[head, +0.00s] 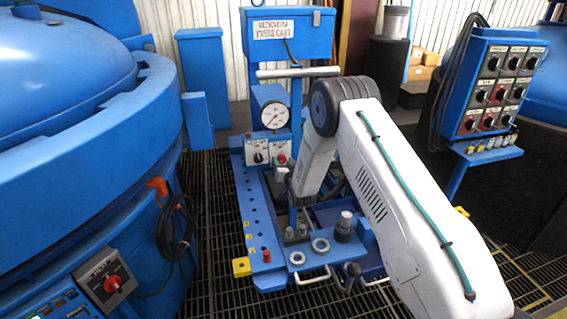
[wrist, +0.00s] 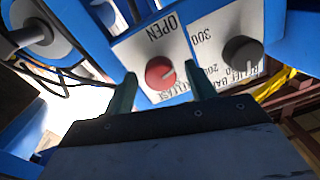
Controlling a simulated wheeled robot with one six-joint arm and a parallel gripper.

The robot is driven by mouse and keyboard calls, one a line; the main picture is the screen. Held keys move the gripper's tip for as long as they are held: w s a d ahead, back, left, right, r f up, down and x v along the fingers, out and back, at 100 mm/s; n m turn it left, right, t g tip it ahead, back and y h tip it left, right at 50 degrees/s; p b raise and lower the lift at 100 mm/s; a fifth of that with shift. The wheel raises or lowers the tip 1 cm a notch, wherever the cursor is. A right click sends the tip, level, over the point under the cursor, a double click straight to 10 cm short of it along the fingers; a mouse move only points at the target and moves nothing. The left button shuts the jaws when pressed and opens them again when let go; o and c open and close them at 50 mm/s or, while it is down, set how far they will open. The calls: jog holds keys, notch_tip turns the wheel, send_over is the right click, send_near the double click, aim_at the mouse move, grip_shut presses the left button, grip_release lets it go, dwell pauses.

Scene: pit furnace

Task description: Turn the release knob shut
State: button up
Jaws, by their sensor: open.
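The release knob is a round red knob (wrist: 160,73) on a white plate, seen in the wrist view with the word OPEN upside down above it. A pale pointer mark on it points toward the lower right. It also shows small in the head view (head: 282,158), on the front of the blue press cart (head: 290,38). My gripper (wrist: 160,80) is open, with one dark green finger to each side of the red knob in the picture. I cannot tell whether the fingers touch it. In the head view my arm hides most of the gripper.
A black knob (wrist: 243,52) on a second white plate stands close beside the right finger. A pressure gauge (head: 275,115) is above the knobs. A large blue furnace (head: 85,130) is at left; a switch panel (head: 503,85) is at right.

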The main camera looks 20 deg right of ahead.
jog(key=c, duration=1)
jog(key=shift+m, duration=0.3)
jog(key=m, duration=0.4)
jog(key=shift+m, duration=0.3)
jog(key=m, duration=0.5)
jog(key=shift+m, duration=0.3)
jog(key=m, duration=0.5)
jog(key=shift+m+h, duration=0.3)
jog(key=m, duration=0.4)
jog(key=shift+f+m, duration=0.1)
jog(key=shift+m, duration=0.3)
